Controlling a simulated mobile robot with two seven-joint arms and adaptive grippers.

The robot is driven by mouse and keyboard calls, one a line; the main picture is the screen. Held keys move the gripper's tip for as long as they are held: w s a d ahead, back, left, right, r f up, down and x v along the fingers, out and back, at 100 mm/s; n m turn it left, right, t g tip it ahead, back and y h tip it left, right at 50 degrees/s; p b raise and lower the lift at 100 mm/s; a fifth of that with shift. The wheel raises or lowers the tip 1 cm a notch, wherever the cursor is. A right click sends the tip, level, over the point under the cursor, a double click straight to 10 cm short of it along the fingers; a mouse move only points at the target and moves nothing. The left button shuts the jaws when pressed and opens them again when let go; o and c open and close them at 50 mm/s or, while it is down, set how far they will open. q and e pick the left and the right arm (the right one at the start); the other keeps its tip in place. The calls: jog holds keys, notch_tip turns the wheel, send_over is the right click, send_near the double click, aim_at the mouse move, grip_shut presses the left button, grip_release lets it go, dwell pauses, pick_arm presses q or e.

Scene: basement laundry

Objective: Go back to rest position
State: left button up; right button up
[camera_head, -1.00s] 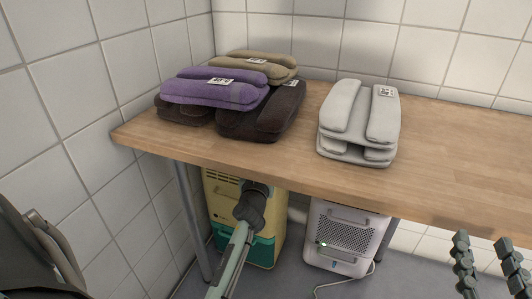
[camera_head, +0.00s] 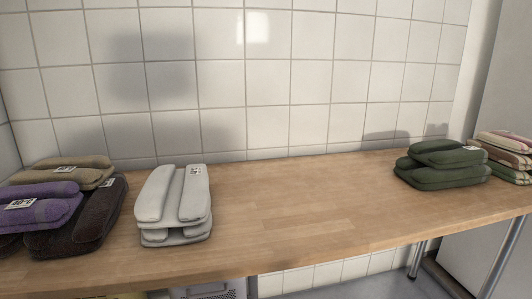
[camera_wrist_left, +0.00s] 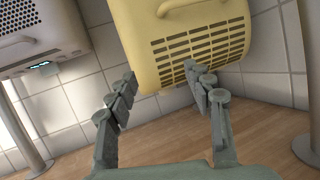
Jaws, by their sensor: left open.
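My left gripper (camera_wrist_left: 163,88) shows in the left wrist view with its two grey fingers spread apart and nothing between them. Beyond the fingertips is a yellow slatted appliance (camera_wrist_left: 200,45), apart from or near the fingers; the exact gap is hard to tell. No gripper shows in the head view now, and my right gripper is not in view.
A wooden table (camera_head: 290,215) runs along the tiled wall. It holds purple (camera_head: 42,205), brown (camera_head: 85,228) and tan (camera_head: 65,172) folded towels, white towels (camera_head: 175,205), green towels (camera_head: 440,165) and striped towels (camera_head: 508,155). Its middle is clear. A white appliance (camera_wrist_left: 40,35) stands nearby.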

pick_arm(q)
jog(key=s+d+f+m+g+h+p, duration=0.2)
jog(key=s+d, duration=0.5)
jog(key=s, duration=0.4)
jog(key=s+d+f+m+g+h+p, duration=0.3)
jog(key=s+d+f+g, duration=0.3)
jog(key=s, duration=0.6)
jog(key=shift+s+d+f+m+g+h, duration=0.2)
jog(key=shift+s+d+m+g+h, duration=0.15)
jog(key=shift+m+h, duration=0.4)
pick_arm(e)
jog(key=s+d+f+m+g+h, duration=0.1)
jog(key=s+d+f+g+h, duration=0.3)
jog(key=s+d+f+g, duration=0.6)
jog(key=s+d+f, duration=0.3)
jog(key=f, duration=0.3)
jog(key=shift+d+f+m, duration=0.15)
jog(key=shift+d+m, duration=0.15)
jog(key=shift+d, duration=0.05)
pick_arm(q)
jog(key=shift+w, duration=0.15)
